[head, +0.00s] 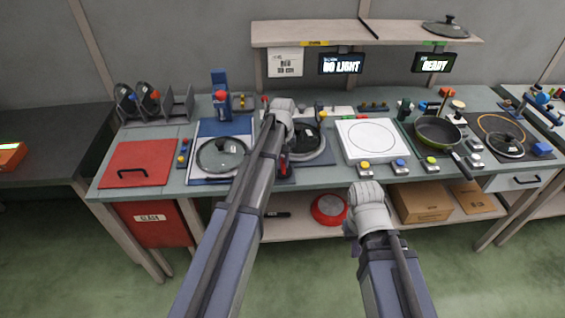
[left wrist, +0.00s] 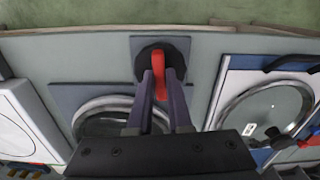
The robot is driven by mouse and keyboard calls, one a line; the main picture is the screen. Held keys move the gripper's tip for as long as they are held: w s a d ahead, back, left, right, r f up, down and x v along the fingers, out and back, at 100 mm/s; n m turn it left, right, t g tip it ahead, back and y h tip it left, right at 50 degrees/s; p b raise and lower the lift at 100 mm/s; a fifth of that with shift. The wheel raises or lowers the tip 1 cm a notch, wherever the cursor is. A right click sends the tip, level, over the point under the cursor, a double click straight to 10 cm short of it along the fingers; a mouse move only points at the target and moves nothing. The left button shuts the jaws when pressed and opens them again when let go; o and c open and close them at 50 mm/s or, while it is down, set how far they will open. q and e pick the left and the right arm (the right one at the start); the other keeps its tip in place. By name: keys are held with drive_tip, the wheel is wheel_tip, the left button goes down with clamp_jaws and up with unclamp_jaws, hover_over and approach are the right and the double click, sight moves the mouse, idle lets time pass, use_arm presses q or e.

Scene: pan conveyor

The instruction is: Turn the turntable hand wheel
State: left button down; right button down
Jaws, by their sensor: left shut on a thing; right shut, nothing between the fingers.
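The hand wheel (left wrist: 148,60) is a small black disc with a red handle (left wrist: 159,72), on a dark square plate near the table's front edge in the left wrist view. My left gripper (left wrist: 160,78) is shut on the red handle, a finger on each side. In the head view my left gripper (head: 284,160) is at the front of the turntable (head: 322,158), and the arm hides most of the wheel. The turntable's round rim also shows in the left wrist view (left wrist: 82,112). My right gripper (head: 351,246) is shut and empty in front of the bench.
A glass lid (head: 222,155) lies on a blue-framed station left of the turntable. A white round plate station (head: 371,140) and a frying pan (head: 438,132) stand to the right. A red panel (head: 138,160) is at the left. A red pan (head: 329,209) lies on the lower shelf.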

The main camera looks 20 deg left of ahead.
sight(283, 164)
use_arm(q)
drive_tip(key=shift+n, duration=0.5)
drive_tip(key=c, duration=0.8)
unclamp_jaws()
drive_tip(key=shift+c, duration=0.2)
drive_tip(key=shift+r, duration=0.1)
wheel_tip(283, 164, up, 8)
drive_tip(key=p, duration=0.8)
drive_tip(key=shift+f, duration=0.2)
